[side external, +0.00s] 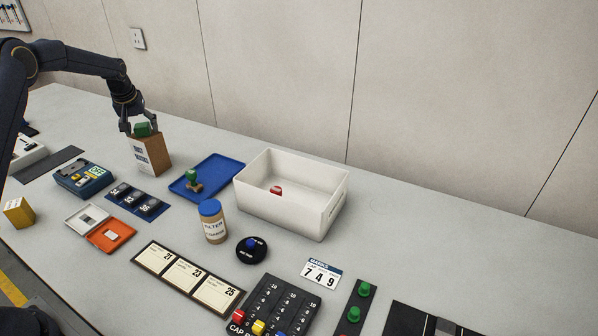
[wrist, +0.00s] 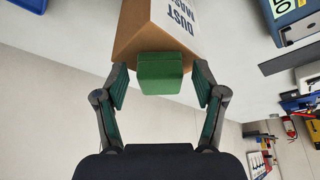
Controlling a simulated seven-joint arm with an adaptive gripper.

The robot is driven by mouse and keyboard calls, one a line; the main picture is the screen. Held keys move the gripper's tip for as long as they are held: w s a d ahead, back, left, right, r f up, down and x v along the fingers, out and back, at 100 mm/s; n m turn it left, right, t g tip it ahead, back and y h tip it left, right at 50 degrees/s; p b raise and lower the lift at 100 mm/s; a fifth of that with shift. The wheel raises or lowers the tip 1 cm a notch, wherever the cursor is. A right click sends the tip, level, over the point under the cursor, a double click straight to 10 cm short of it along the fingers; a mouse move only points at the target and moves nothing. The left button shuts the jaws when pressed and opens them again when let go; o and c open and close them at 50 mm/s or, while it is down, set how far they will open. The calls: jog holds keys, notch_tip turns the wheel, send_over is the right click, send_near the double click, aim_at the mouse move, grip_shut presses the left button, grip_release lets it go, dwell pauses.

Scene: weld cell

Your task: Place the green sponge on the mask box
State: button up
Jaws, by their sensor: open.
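The green sponge (side external: 142,129) rests on top of the brown mask box (side external: 151,156), which stands upright at the back left of the table. In the wrist view the sponge (wrist: 160,73) lies against the end face of the mask box (wrist: 150,40), whose printed side reads "DUST MASKS". My gripper (side external: 140,125) is at the top of the box, around the sponge. In the wrist view my gripper (wrist: 160,85) is open, with a visible gap between each finger and the sponge.
A blue tray (side external: 228,166) holding a small green-topped object is right of the box. A white bin (side external: 335,200) with a red item inside stands further right. A blue device (side external: 84,179) sits in front of the box. The wall is behind the table.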

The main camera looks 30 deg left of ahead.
jog(key=shift+r, duration=0.1)
jog(key=shift+r, duration=0.4)
jog(key=v, duration=1.2)
jog(key=s+d+r+m+t+h, duration=0.15)
jog(key=s+d+r, duration=0.25)
jog(key=d, duration=0.4)
jog(key=s+d+r+m+y, duration=0.15)
jog(key=s+d+r, duration=0.25)
jog(key=d, duration=0.4)
jog(key=s+d+f+m+h, duration=0.1)
jog(key=s+d+f+m, duration=0.1)
jog(key=s+d, duration=0.5)
jog(key=s+d+f+m+h, duration=0.2)
jog(key=s+d, duration=0.6)
jog(key=s, duration=0.6)
jog(key=shift+f+m+t, duration=0.45)
jog(key=shift+f+m, duration=0.25)
jog(key=shift+m, duration=0.3)
